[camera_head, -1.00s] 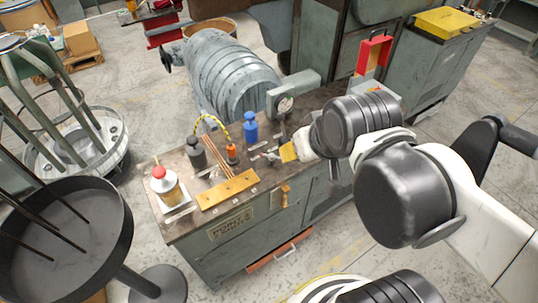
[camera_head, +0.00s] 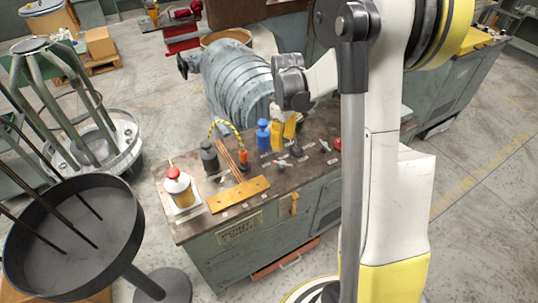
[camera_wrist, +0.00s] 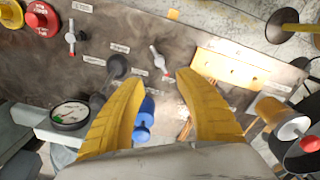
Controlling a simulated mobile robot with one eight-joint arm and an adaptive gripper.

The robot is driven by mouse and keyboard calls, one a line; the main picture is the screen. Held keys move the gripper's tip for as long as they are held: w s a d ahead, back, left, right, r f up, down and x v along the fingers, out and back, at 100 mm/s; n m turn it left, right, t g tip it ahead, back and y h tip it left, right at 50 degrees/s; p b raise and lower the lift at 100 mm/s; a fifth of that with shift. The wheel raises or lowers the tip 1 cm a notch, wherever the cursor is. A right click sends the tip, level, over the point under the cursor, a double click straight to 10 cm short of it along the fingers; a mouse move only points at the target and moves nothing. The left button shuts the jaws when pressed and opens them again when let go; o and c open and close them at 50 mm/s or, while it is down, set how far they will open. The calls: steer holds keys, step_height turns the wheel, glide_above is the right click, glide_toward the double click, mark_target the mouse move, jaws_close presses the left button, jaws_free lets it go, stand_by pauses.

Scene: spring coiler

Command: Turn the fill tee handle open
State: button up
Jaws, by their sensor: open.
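In the wrist view, two small light handles with red tips stand on the dark bench top. One handle (camera_wrist: 159,59) lies just beyond and between my fingertips, apart from both; the other handle (camera_wrist: 71,38) is further left. I cannot read their labels, so I cannot tell which is the fill tee handle. My gripper (camera_wrist: 158,82) is open and empty, its two yellow fingers spread over the bench. In the head view my gripper (camera_head: 284,132) points down over the bench beside the blue bottle (camera_head: 263,136); small handles (camera_head: 323,145) show to its right.
A dial gauge (camera_wrist: 71,115) and a dark round-headed fitting (camera_wrist: 118,67) stand left of my fingers in the wrist view. Red and yellow buttons (camera_wrist: 42,19) are at the upper left. A brass bar (camera_head: 238,193), red-capped jar (camera_head: 178,187) and dark bottle (camera_head: 209,156) occupy the bench's left.

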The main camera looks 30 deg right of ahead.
mark_target(282, 162)
step_height(282, 162, down, 11)
steer(key=b, duration=0.3)
steer(key=shift+b, duration=0.4)
steer(key=shift+r, duration=0.1)
jaws_close()
